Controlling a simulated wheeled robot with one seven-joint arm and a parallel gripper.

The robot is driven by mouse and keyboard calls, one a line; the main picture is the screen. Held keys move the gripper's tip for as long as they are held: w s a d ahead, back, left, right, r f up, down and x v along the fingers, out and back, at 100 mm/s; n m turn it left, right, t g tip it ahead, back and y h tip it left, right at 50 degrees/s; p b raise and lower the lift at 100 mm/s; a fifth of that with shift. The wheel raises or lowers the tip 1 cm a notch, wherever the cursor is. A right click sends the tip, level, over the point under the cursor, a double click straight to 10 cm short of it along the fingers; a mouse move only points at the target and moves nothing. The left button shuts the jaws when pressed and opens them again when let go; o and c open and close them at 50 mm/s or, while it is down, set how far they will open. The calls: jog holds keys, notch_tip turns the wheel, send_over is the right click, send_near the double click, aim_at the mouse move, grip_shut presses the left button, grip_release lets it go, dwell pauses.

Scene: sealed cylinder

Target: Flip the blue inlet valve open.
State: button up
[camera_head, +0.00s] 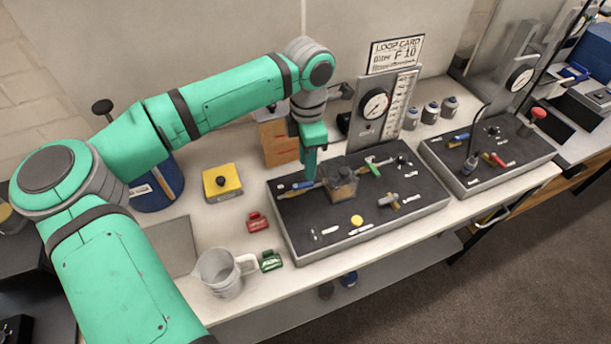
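A blue valve handle (303,185) lies on the left part of the black-topped panel (420,207), on a brass-coloured fitting. It points left-right along the line toward a clear housing with amber contents (341,182). My gripper (311,176) is at the end of the green arm, pointing down just above or at the right end of the blue handle. The fingers look close together, but their gap is too small to make out. I cannot tell whether they touch the handle.
A green-handled valve (373,167), a grey-handled valve (390,199) and a yellow button (357,221) are on the same panel. A gauge board (383,108) stands behind. A second panel (490,150) is at right. A clear jug (220,272) and red and green clips stand at front left.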

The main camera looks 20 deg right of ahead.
aim_at(307, 183)
notch_tip(307, 183, down, 5)
jog(key=shift+s+f, duration=0.1)
jog(key=shift+f, duration=0.5)
grip_shut()
